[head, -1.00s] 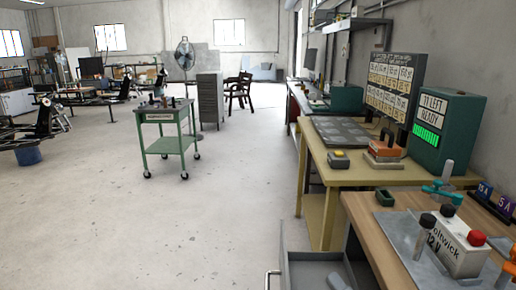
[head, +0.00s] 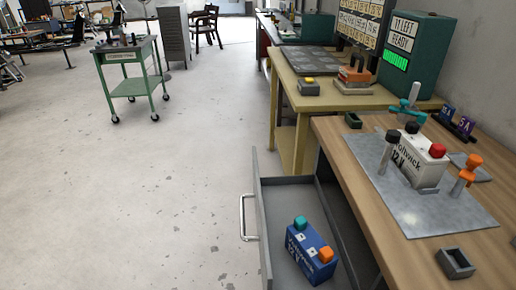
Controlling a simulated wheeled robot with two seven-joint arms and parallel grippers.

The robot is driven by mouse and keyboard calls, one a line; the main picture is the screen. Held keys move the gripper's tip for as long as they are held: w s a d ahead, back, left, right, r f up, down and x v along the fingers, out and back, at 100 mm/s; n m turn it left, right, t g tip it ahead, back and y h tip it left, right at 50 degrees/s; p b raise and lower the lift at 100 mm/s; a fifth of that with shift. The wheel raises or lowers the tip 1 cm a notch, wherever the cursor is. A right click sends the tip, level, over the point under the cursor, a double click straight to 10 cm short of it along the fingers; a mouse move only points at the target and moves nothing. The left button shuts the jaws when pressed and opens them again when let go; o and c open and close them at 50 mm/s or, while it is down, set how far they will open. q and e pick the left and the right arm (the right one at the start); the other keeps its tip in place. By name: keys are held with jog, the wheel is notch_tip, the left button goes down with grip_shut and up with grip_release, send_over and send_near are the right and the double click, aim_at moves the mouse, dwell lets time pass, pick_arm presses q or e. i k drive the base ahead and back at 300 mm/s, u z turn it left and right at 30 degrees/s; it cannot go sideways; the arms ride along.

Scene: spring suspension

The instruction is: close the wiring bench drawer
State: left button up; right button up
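The wiring bench (head: 370,160) stands at the right with a wooden top. Its grey drawer (head: 263,220) is pulled out to the left of the bench, into the aisle. The drawer's silver handle (head: 243,218) is on its left-facing front. A blue 12 V battery (head: 309,257) with a teal cap and an orange cap sits inside the drawer. The drawer's near end is cut off by the bottom of the picture. Neither of my grippers shows in the head view.
A white 12 V battery (head: 415,156) stands on a metal plate on the bench, among posts with knobs. A small dark tray (head: 455,262) lies near it. A yellow table (head: 290,85) stands beyond. The floor left of the drawer is clear; a green cart (head: 130,88) stands farther off.

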aim_at(278, 201)
jog(key=k, duration=1)
jog(key=u, duration=1.3)
jog(key=i, duration=0.75)
jog(key=z, duration=1.6)
jog(key=i, duration=0.5)
jog(key=z, duration=0.7)
jog(key=k, duration=0.75)
jog(key=u, duration=0.05)
jog(key=i, duration=0.4)
